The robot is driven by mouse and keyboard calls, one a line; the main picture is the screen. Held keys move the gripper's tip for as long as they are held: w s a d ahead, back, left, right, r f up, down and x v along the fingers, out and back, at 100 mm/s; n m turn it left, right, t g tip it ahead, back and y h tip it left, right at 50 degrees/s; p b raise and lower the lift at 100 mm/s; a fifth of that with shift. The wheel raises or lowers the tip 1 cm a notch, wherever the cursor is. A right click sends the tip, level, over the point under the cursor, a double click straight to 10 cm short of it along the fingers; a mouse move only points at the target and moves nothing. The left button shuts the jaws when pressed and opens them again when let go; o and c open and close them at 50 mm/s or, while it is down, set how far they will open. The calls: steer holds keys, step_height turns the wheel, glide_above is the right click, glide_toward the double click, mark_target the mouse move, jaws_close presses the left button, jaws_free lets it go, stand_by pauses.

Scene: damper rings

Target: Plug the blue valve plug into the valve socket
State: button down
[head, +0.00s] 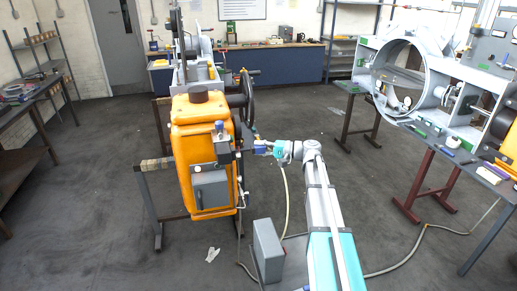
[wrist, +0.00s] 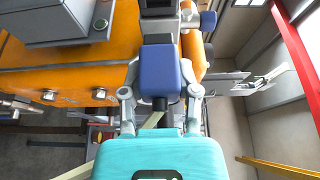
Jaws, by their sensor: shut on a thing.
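The blue valve plug (wrist: 160,72) is between the two fingers of my gripper (wrist: 160,92), which is shut on it. In the head view the plug (head: 260,149) shows small and blue at the tip of my gripper (head: 266,148). Ahead of the plug, in the wrist view, is a grey and dark fitting (wrist: 158,25) on the orange housing, seemingly the valve socket. The plug lines up with it, and their near ends look close or touching. I cannot tell how far the plug is in. The gripper's palm is hidden behind the teal wrist body.
The orange housing (head: 188,120) carries a grey box (head: 210,190) and a blue-capped part (head: 220,127). A grey box (head: 268,250) and a hose lie near my arm. The floor at left is mostly clear.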

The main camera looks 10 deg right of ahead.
mark_target(254, 150)
steer(key=shift+a, duration=0.1)
steer(key=shift+a, duration=2.25)
steer(key=shift+f, duration=0.1)
step_height(254, 150, down, 3)
steer(key=b, duration=0.3)
steer(key=shift+s, duration=0.1)
